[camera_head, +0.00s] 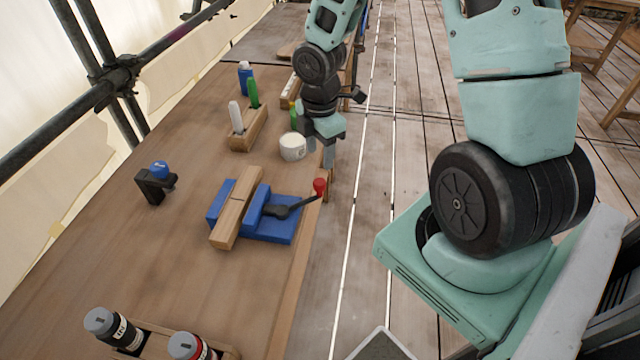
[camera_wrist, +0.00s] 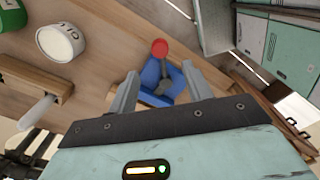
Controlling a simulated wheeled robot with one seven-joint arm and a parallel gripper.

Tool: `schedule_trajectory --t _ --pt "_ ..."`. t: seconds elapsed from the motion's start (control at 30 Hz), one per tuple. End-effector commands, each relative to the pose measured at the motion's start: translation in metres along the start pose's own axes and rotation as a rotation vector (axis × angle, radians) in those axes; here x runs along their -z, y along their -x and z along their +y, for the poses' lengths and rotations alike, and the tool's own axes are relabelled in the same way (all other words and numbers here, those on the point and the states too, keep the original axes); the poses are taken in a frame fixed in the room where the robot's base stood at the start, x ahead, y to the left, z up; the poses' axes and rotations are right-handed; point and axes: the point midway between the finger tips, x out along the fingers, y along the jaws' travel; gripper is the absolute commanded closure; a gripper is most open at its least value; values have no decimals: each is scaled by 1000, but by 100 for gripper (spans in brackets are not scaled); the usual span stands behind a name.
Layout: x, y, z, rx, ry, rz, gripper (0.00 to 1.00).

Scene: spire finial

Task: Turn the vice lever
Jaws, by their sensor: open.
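The blue vice (camera_head: 277,233) sits on the workbench near its right edge, with a wooden piece (camera_head: 236,208) across its left part. Its dark lever (camera_head: 296,207) slants up to the right and ends in a red knob (camera_head: 320,187). In the wrist view the red knob (camera_wrist: 159,47) and the blue vice (camera_wrist: 163,80) appear ahead of my fingers, roughly between them. My gripper (camera_head: 320,155) is open and empty, beyond and above the knob in the head view; its fingers also show in the wrist view (camera_wrist: 163,90). The fingers look apart from the lever.
A white tub (camera_head: 293,147) stands close beside my gripper. A wooden holder (camera_head: 248,130) with a green and a white item stands behind it. A black clamp with a blue knob (camera_head: 158,172) is at left. Bottles (camera_head: 113,328) stand at the front. Bare bench lies between them.

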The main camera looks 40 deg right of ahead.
Motion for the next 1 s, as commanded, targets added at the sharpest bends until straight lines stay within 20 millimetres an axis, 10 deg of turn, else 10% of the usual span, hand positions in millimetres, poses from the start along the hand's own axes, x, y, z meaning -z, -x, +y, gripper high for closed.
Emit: schedule_trajectory --t 0.5,0.93,1.0 --pt "1 -93 0 2 0 0 50" --pt "0 -102 0 0 -1 0 50" --pt "0 -102 0 0 -1 0 64"
